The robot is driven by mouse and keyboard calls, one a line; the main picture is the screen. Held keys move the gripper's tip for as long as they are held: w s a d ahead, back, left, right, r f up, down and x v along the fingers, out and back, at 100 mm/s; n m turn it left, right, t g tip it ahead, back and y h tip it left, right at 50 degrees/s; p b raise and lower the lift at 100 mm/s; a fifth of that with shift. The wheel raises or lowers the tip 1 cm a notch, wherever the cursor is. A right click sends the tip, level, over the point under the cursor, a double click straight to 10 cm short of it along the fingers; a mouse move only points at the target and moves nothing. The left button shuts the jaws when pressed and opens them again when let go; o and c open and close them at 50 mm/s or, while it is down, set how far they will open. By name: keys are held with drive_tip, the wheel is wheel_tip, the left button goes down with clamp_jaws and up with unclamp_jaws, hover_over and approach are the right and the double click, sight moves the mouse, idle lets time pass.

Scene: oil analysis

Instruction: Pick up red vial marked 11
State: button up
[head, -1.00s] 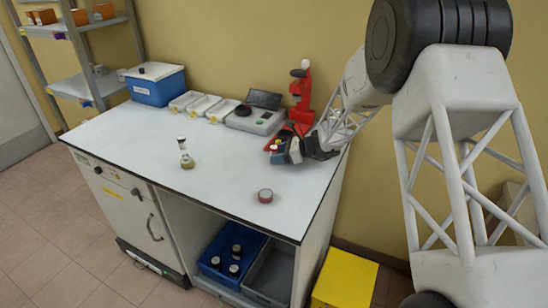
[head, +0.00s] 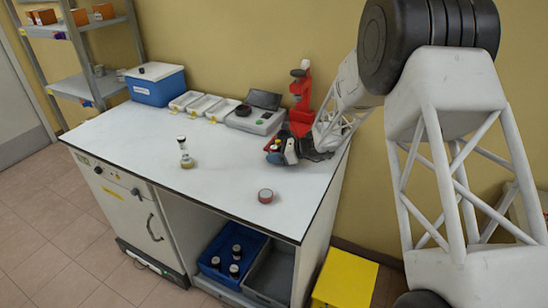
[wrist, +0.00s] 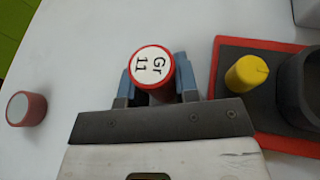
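The red vial marked 11 (wrist: 152,66) is upright in the wrist view, with a white cap reading "Gr 11" inside a red rim. My gripper (wrist: 156,78) has one blue-grey finger close against each side of it and appears shut on it. Its lower part is hidden by the gripper. In the head view my gripper (head: 287,152) is low over the right back of the bench, in front of the red stand, and the vial is hard to make out there. A second red vial (head: 265,196) stands apart near the front edge; it also shows at left in the wrist view (wrist: 27,108).
Right of my gripper is a red-edged black base (wrist: 222,107) with a yellow knob (wrist: 246,73). The red stand (head: 301,92) rises behind. A scale-like device (head: 256,120) and white trays (head: 204,105) line the back. A small flask (head: 186,160) stands mid-bench; the left front is clear.

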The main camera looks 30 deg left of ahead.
sight(274, 148)
drive_tip(key=c, duration=0.4)
drive_tip(key=shift+o, duration=0.2)
drive_tip(key=shift+r, duration=0.15)
drive_tip(key=shift+r, duration=1.45)
drive_tip(key=shift+s+d+r, duration=0.15)
drive_tip(key=shift+s+r, duration=0.05)
drive_tip(key=shift+r, duration=0.05)
drive_tip(key=s+d, duration=0.3)
drive_tip(key=s, duration=0.1)
drive_tip(key=s+d+r, duration=0.1)
drive_tip(key=s+d, duration=0.2)
drive_tip(key=s, duration=0.1)
drive_tip(key=s+d, duration=0.3)
drive_tip(key=s, duration=0.1)
drive_tip(key=shift+s+d+r, duration=0.1)
drive_tip(key=shift+d+r, duration=0.1)
drive_tip(key=shift+d, duration=0.05)
